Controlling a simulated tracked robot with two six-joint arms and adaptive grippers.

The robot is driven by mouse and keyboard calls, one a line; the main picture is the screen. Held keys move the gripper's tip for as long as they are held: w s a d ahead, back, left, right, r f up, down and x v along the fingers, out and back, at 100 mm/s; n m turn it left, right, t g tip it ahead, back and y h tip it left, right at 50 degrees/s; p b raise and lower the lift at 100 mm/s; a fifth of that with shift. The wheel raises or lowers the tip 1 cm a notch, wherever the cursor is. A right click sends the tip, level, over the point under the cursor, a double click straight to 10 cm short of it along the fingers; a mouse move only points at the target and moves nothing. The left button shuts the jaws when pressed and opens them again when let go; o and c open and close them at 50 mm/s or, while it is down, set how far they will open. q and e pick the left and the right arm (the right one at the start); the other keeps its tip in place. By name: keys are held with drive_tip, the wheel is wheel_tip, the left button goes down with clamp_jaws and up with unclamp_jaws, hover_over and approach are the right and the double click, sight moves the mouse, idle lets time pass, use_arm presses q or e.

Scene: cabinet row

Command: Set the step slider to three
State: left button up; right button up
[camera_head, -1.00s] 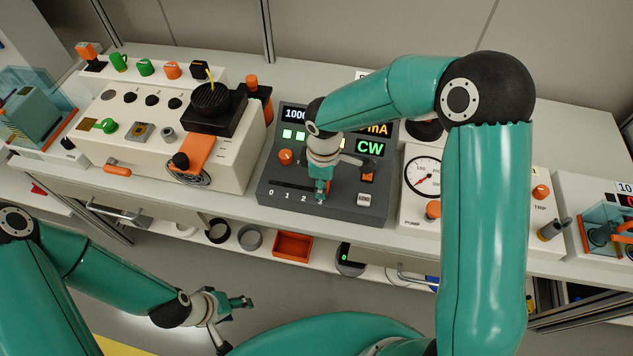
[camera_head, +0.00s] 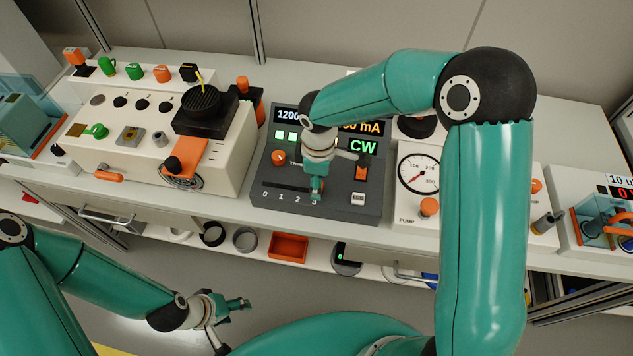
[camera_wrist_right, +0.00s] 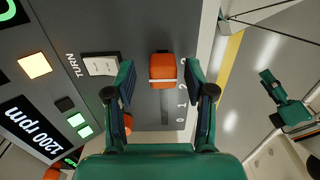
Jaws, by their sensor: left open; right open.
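The step slider is on the dark grey control box (camera_head: 270,195), which has the scale 0, 1, 2, 3 along its front. In the right wrist view the slider's orange knob (camera_wrist_right: 163,70) lies between the open fingers of my right gripper (camera_wrist_right: 162,85), with a gap on each side. The knob is past the 2, at the 3 end of its slot. In the head view my right gripper (camera_head: 317,188) covers the knob, just above the 3. My left gripper (camera_head: 238,304) is open and empty, low in front of the bench.
The box display (camera_head: 290,115) reads 1200 rpm. An orange knob (camera_head: 279,157) and an orange rocker switch (camera_head: 362,172) are close by on the box. A white pump panel with a dial (camera_head: 419,173) stands right of it, a cream machine (camera_head: 135,140) left.

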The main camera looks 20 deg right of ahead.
wheel_tip(320, 180, up, 11)
drive_tip(key=shift+f, duration=0.15)
idle(0.6)
